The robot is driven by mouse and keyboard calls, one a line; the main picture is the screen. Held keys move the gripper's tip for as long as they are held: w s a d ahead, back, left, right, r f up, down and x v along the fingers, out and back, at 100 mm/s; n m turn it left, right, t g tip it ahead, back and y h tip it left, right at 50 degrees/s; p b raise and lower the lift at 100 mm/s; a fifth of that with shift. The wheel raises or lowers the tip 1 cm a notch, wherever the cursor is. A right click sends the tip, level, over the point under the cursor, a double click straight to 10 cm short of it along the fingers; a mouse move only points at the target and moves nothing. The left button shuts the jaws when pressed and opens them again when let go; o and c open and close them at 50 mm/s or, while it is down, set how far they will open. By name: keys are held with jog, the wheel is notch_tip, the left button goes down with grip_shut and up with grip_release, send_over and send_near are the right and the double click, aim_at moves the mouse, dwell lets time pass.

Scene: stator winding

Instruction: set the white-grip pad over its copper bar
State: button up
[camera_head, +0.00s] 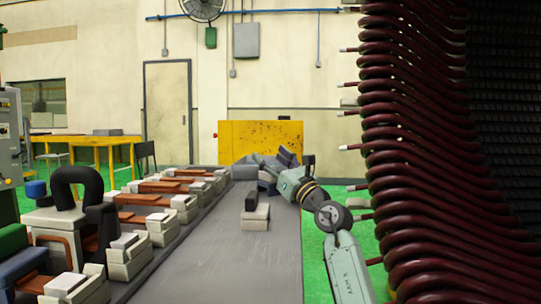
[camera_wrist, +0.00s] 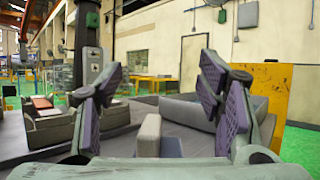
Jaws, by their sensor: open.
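My gripper (camera_wrist: 155,85) is open, with its two dark-padded fingers spread apart in the wrist view. In the head view my gripper (camera_head: 283,160) is at the far end of the grey table. A pale upright block (camera_wrist: 149,136), seemingly the white grip, stands low between and beyond the fingers, apart from them. A dark grey piece (camera_wrist: 171,147) is just right of it; the pad's base is mostly hidden. Copper bars (camera_head: 163,187) lie between pale clamp blocks along the table's left side in the head view. I cannot tell which bar belongs to this pad.
A pale block (camera_head: 256,215) with a dark upright piece (camera_head: 250,197) sits mid-table (camera_head: 235,265). A grey block (camera_head: 245,172) lies at the far end. The stator's dark red coils (camera_head: 400,150) rise on the right. Near table space is clear.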

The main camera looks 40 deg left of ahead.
aim_at(270, 178)
jog(key=shift+g+h, duration=0.3)
jog(key=shift+h, duration=0.1)
jog(key=f, duration=0.2)
jog(key=a+f, duration=0.1)
jog(key=w+f, duration=0.1)
jog(key=f, duration=0.1)
jog(key=shift+a+f, duration=0.25)
jog(key=shift+f, duration=0.05)
jog(key=shift+y, duration=0.3)
jog(key=s+d, duration=0.1)
jog(key=d, duration=0.2)
jog(key=s+d, duration=0.1)
jog(key=d, duration=0.3)
jog(key=s+d, duration=0.1)
jog(key=d, duration=0.3)
jog(key=shift+s+d+f, duration=0.1)
jog(key=shift+d+f, duration=0.05)
jog(key=shift+f, duration=0.15)
jog(key=shift+s+d+r, duration=0.25)
jog(key=shift+d, duration=0.1)
